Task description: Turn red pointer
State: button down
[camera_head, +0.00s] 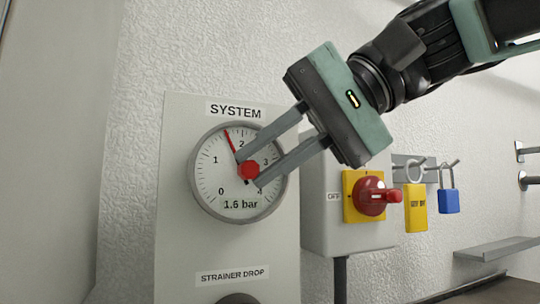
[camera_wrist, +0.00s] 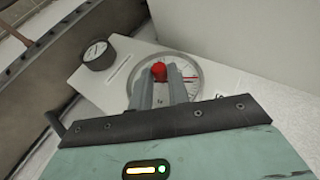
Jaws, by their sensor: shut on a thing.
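The SYSTEM gauge (camera_head: 212,190) is a round white dial with a grey rim, reading "1.6 bar". Its red pointer (camera_head: 230,144) points up and slightly left, between 1 and 2. A red knob (camera_head: 249,170) sits at the dial's centre. My gripper (camera_head: 248,169) reaches in from the upper right with its two fingers on either side of the knob, shut on it. In the wrist view the red knob (camera_wrist: 158,70) shows between the fingertips, and the red pointer (camera_wrist: 207,78) runs to the right. The fingers hide part of the dial's right side.
A grey box with a red rotary switch (camera_head: 371,196) on a yellow plate stands right of the gauge panel. A yellow padlock (camera_head: 415,209) and a blue padlock (camera_head: 449,201) hang further right. A second gauge (camera_wrist: 97,54) shows in the wrist view.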

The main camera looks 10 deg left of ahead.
jog(key=c, duration=1.3)
grip_release()
jog(key=shift+c, duration=0.2)
jog(key=s+v, duration=0.1)
jog(key=v, duration=1.6)
jog(key=shift+w+d+b, duration=0.2)
jog(key=shift+w+b, duration=0.1)
jog(key=shift+w, duration=0.15)
jog(key=shift+r, duration=0.1)
